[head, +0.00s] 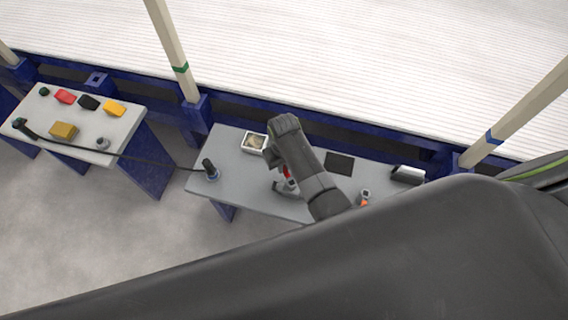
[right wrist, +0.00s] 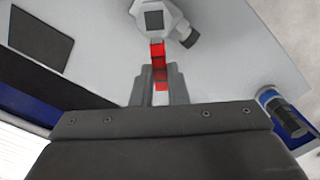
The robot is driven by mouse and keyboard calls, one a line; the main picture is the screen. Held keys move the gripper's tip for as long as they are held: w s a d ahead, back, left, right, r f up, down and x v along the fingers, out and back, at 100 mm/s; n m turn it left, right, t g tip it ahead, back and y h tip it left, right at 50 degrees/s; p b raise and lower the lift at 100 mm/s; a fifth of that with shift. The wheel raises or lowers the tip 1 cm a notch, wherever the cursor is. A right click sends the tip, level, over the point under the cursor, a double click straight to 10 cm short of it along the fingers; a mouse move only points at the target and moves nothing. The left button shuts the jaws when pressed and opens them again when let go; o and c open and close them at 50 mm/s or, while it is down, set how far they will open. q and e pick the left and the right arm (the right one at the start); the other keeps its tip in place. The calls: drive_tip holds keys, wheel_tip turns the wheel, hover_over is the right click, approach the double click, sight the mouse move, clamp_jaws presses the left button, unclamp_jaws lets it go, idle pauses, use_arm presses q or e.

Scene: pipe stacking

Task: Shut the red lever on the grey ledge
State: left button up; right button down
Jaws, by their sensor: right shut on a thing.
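The red lever (right wrist: 157,51) shows in the right wrist view, running from a pale valve body (right wrist: 172,12) down between my finger tips. My right gripper (right wrist: 158,80) is shut on the red lever. In the head view a bit of the red lever (head: 287,172) shows beside my right gripper (head: 285,180), low over the grey ledge (head: 230,184). My wrist and arm hide most of the valve there. My left gripper is not in view.
On the ledge stand a black-handled part with a blue base (head: 211,170), a white box (head: 255,142), a dark square (head: 340,163) and a small orange-based part (head: 364,198). A second table (head: 75,125) at left holds coloured blocks. A black cable joins both.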

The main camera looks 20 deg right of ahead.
drive_tip(key=shift+d+r+m+p, duration=0.25)
drive_tip(key=shift+m+p, duration=0.25)
drive_tip(key=shift+p, duration=0.3)
drive_tip(key=shift+s+d+f+m+p, duration=0.15)
drive_tip(key=shift+d+m+p, duration=0.4)
drive_tip(key=shift+m+p, duration=0.6)
drive_tip(key=shift+s+d+m+p, duration=0.1)
drive_tip(key=shift+d+m+p, duration=0.45)
drive_tip(key=shift+m+p, duration=0.55)
drive_tip(key=shift+s+d+f+m+p, duration=0.15)
drive_tip(key=shift+d+m+p, duration=0.5)
drive_tip(key=shift+m, duration=0.8)
drive_tip(key=shift+a+r, duration=0.1)
drive_tip(key=c, duration=1.4)
unclamp_jaws()
drive_tip(key=shift+c, duration=0.2)
